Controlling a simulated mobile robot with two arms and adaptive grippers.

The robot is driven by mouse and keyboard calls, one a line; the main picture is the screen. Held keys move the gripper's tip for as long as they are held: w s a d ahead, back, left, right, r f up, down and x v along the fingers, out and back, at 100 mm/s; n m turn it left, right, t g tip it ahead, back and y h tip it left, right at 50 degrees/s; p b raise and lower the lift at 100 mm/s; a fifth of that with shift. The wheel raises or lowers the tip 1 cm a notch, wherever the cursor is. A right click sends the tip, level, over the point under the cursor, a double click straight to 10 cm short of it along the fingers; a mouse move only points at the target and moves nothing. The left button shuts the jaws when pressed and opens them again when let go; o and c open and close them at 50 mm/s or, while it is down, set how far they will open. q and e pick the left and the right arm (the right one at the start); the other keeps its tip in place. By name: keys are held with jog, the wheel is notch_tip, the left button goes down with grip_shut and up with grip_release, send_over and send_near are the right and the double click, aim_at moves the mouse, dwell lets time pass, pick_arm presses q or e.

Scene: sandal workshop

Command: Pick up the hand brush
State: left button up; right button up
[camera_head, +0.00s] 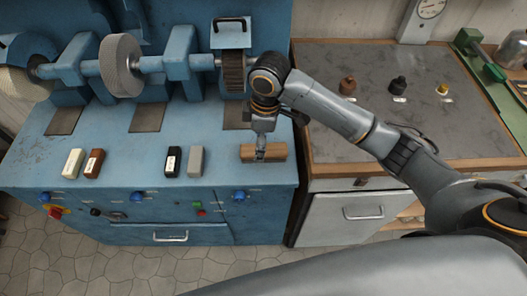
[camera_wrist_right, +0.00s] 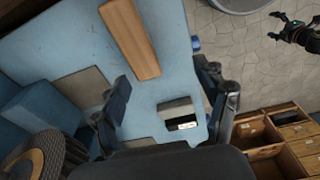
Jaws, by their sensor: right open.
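The hand brush shows as a brown wooden block (camera_head: 275,152) lying on the blue machine bench near its right front corner. In the right wrist view the brush's wood (camera_wrist_right: 130,38) lies above the gap between the fingers; no bristles show. My right gripper (camera_head: 261,152) points down over the brush and partly covers it in the head view. Its fingers (camera_wrist_right: 163,76) are spread apart with nothing held; contact with the brush cannot be told. A dark gripper-like part, apparently my left gripper (camera_wrist_right: 297,34), shows over the floor in the right wrist view, too small to read.
Left of the brush are a grey block (camera_head: 196,162), a black block (camera_head: 173,162), a brown block (camera_head: 94,163) and a cream block (camera_head: 73,163). A dark brush wheel (camera_head: 233,72) stands behind. A dark-topped workbench (camera_head: 420,115) adjoins on the right.

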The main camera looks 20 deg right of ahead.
aim_at(269, 149)
jog(key=w+d+r+h, duration=0.1)
jog(key=w+d+r, duration=0.2)
jog(key=d+r, duration=0.1)
notch_tip(269, 149, down, 8)
jog(key=shift+a+f+p, duration=0.1)
jog(key=shift+a+p, duration=0.05)
jog(key=shift+p, duration=0.5)
notch_tip(269, 149, down, 5)
jog(key=shift+s+r+p, duration=0.1)
jog(key=shift+p, duration=0.75)
jog(key=shift+f, duration=0.3)
jog(key=c, duration=1.4)
jog(key=shift+c, duration=0.2)
jog(key=shift+r, duration=0.15)
